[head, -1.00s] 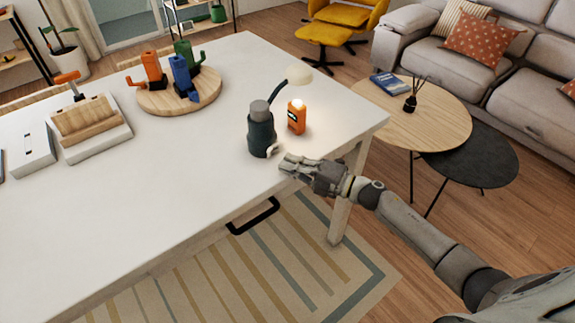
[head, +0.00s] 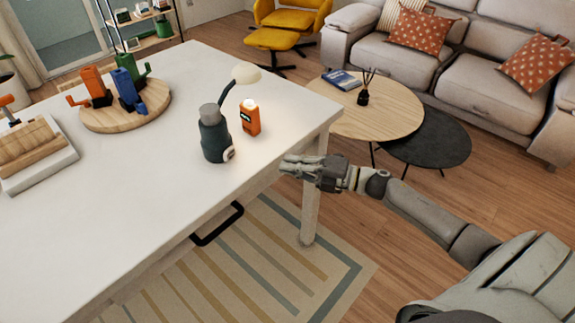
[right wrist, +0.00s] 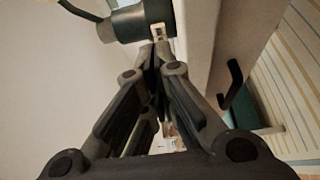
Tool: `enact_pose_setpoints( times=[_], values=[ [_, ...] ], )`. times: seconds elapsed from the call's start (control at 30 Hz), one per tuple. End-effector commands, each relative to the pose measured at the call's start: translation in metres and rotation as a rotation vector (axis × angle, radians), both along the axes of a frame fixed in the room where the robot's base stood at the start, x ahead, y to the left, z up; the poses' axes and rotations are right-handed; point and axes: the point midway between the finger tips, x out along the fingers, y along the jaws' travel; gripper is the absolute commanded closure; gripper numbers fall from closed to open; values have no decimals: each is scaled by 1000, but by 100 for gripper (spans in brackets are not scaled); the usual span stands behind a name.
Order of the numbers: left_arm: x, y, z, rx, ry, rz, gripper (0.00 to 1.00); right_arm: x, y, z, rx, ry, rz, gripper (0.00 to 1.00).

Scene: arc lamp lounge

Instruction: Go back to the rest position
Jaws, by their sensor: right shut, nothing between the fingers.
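My right gripper (head: 290,165) is shut and empty in the head view. It hangs just off the right edge of the white table (head: 140,205), apart from the things on it. In the right wrist view its fingers (right wrist: 158,52) are together. A dark green cylindrical device with a grey top (head: 215,140) stands upright on the table, left of the gripper; its dark green body also shows in the right wrist view (right wrist: 130,22). My left gripper is not in view.
An orange box (head: 250,118) and a small lamp (head: 246,75) stand by the device. A round wooden board (head: 150,112) holds orange, blue and green cactus-like figures. A black handle (head: 218,225) juts from the table's side. Round coffee tables (head: 390,115) and a sofa (head: 450,80) stand right.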

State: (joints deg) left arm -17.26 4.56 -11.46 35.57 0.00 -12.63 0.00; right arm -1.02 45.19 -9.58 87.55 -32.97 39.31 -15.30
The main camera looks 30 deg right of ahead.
Motion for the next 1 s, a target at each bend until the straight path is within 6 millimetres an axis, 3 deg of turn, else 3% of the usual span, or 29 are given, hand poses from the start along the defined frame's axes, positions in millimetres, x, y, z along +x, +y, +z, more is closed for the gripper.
enact_pose_setpoints(
  times=[0.33, 0.47, 0.57, 0.63, 0.77, 0.87, 1.0],
  values=[
    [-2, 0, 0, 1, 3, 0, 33, 1, -1, -4, 7, 10, -10, 100],
    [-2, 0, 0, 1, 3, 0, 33, 5, -15, -39, 79, 99, -109, 100],
    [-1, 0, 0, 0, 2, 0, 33, 3, -35, -97, 180, 241, -261, 100],
    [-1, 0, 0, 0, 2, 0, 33, -6, -49, -148, 259, 362, -385, 100],
    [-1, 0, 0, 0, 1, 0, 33, -41, -66, -240, 379, 581, -599, 100],
    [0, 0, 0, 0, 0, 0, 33, -81, -68, -307, 452, 743, -750, 100],
    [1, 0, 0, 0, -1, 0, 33, -151, -60, -388, 529, 962, -945, 100]
  ],
)
